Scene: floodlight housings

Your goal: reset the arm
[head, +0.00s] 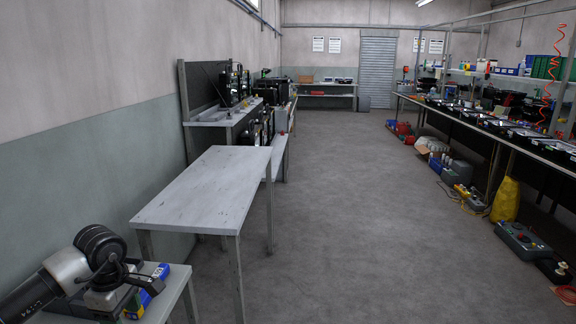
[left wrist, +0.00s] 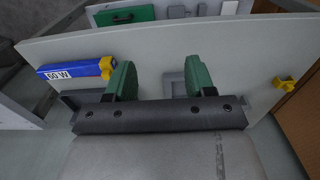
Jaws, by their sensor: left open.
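My left arm comes in from the lower left in the head view, over the near table (head: 176,296). My left gripper (left wrist: 159,78) shows in the left wrist view with two green fingers spread apart and nothing between them. A blue box (head: 150,288) shows partly behind my left arm in the head view. My right gripper is in neither view.
A small yellow part (left wrist: 285,82) sits at the right edge of the pale surface. A bare grey table (head: 205,185) stands ahead. A long bench (head: 500,135) with many items runs along the right, with things on the floor beneath. The middle floor (head: 350,220) is clear.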

